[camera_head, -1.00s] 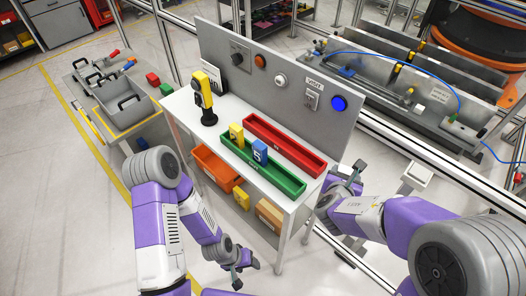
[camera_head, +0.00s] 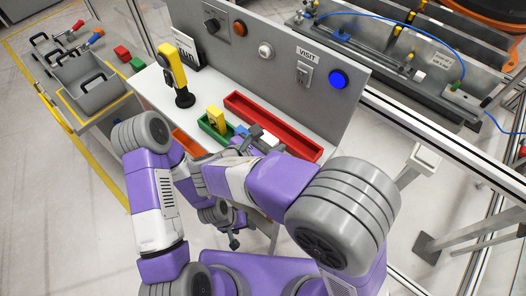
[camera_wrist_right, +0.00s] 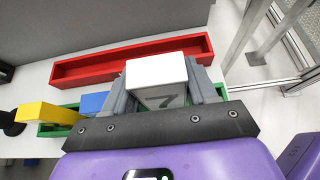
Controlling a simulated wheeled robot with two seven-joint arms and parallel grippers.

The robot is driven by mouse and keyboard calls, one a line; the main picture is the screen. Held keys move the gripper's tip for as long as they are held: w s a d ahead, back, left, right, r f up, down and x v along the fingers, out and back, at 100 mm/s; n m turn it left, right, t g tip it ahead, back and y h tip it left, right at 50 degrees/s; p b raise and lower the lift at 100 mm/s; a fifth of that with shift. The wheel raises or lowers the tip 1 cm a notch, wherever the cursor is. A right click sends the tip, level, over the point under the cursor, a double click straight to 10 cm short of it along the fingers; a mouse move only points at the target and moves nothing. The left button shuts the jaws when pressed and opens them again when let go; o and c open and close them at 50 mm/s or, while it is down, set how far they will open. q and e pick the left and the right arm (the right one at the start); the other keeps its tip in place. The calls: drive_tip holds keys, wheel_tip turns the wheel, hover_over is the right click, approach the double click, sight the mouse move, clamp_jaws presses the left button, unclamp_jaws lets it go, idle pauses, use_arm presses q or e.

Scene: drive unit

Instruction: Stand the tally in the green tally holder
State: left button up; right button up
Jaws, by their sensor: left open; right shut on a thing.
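A white tally (camera_wrist_right: 157,70) with a dark 7 on its face is clamped between the fingers of my right gripper (camera_wrist_right: 165,90); in the head view that gripper (camera_head: 262,138) is over the table's right part. The green tally holder (camera_head: 206,126) lies below it, largely hidden by my right arm; its ends show in the right wrist view (camera_wrist_right: 52,129). A yellow tally (camera_head: 216,119) and a blue tally (camera_head: 241,130) stand in the holder, left of the white one. Whether the white tally touches the holder is unclear. My left gripper (camera_head: 234,240) is open and empty, low in front of the table.
A long empty red holder (camera_head: 300,141) lies just behind the green one, before the grey panel (camera_head: 290,50). A yellow and black device (camera_head: 175,75) stands on the table's left. An orange bin (camera_head: 188,143) sits below the tabletop.

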drive_tip(key=shift+w+f+b, duration=0.1)
drive_tip(key=shift+f+b, duration=0.55)
drive_tip(key=shift+f, duration=1.95)
drive_tip(key=shift+f, duration=0.1)
drive_tip(key=shift+f, duration=0.15)
drive_tip(key=o, duration=1.1)
